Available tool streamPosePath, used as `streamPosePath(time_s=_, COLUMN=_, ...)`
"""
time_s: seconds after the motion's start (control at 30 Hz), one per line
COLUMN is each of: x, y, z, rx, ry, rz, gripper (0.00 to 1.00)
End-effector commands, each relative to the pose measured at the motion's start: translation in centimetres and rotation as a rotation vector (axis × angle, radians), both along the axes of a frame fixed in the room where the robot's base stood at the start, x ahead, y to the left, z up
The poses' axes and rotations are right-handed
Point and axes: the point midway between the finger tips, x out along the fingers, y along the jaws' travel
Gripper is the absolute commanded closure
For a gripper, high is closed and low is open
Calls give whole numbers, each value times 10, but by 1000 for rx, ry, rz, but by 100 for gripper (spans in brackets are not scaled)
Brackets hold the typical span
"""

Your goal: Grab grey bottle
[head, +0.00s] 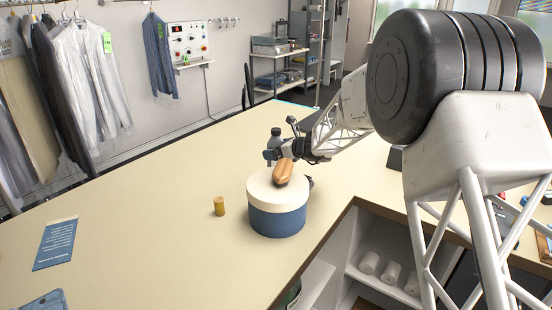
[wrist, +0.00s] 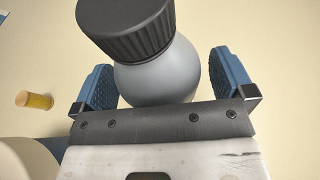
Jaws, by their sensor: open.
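The grey bottle (head: 276,142) stands upright on the counter, behind the round box. In the wrist view its grey body (wrist: 157,78) and dark ribbed cap (wrist: 125,30) fill the top middle. My gripper (wrist: 162,68) is open, with one blue finger on each side of the bottle body.
A round box (head: 277,220) with blue sides and cream lid stands just in front, with a brown bread-like object (head: 284,172) on top. A small yellow cylinder (head: 219,206) stands left of it. A blue leaflet (head: 56,243) lies far left. The counter's middle left is clear.

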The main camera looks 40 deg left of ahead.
Motion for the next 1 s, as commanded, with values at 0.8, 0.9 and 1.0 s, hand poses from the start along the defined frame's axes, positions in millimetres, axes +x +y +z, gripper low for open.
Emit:
streamPosePath(time_s=0.8, x=0, y=4, z=-1, rx=0, ry=0, rz=0, gripper=24)
streamPosePath(time_s=0.9, x=0, y=4, z=-1, rx=0, ry=0, rz=0, gripper=40)
streamPosePath(time_s=1.0, x=0, y=4, z=-1, rx=0, ry=0, rz=0, gripper=55)
